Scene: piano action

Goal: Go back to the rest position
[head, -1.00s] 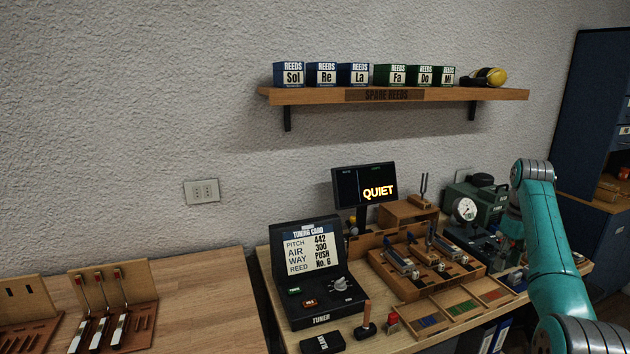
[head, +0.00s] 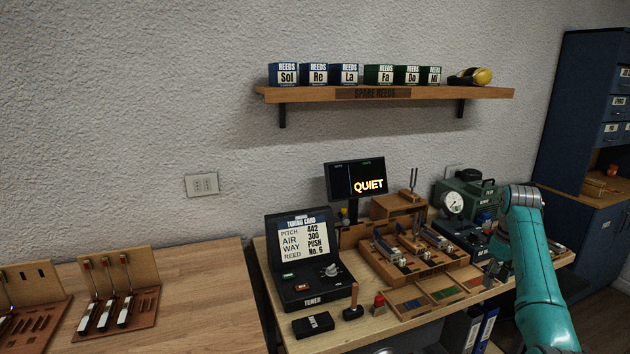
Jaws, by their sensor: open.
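My teal arm (head: 540,285) rises at the right of the head view and bends down at its top joint. My gripper (head: 492,272) is small and dark at the end of the arm, over the right part of the bench, close to the right end of the wooden rack (head: 415,265). It is open, and I see nothing between its fingers. The fingertips are hard to make out against the dark things behind them. I cannot tell its exact height above the bench.
A green machine with a gauge (head: 453,203) stands behind my gripper. The tuner (head: 305,285), a screen reading QUIET (head: 357,180) and a tray with coloured compartments (head: 437,296) share the bench. A shelf of reed boxes (head: 390,94) hangs above. A blue cabinet (head: 572,110) stands right.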

